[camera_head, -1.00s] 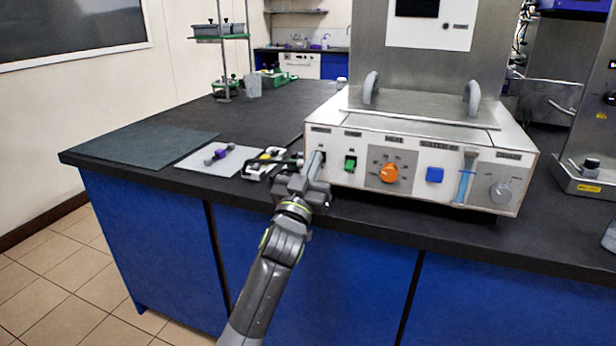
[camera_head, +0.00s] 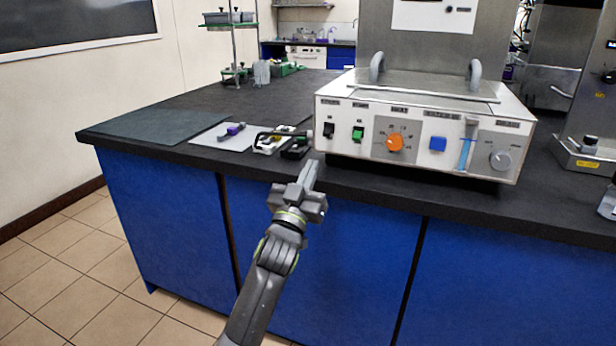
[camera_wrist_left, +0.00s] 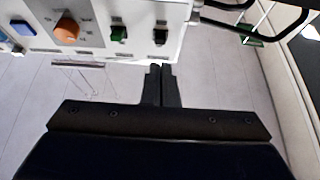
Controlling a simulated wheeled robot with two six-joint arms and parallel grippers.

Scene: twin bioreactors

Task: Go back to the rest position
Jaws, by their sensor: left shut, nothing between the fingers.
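My left gripper (camera_head: 309,174) is shut and empty in front of the bench edge, below the left end of the white control box (camera_head: 345,155). It is apart from the box. In the left wrist view its closed fingers (camera_wrist_left: 160,75) point toward the box front, near a black switch (camera_wrist_left: 160,36) and a green switch (camera_wrist_left: 118,34). My right gripper is in neither view.
The dark bench (camera_head: 290,100) carries the box, with an orange knob (camera_head: 395,142) and blue button (camera_head: 437,143). A light mat (camera_head: 205,138) with a purple-capped item (camera_head: 233,131) and small devices (camera_head: 270,142) lie left. Blue cabinets (camera_head: 340,235) stand below.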

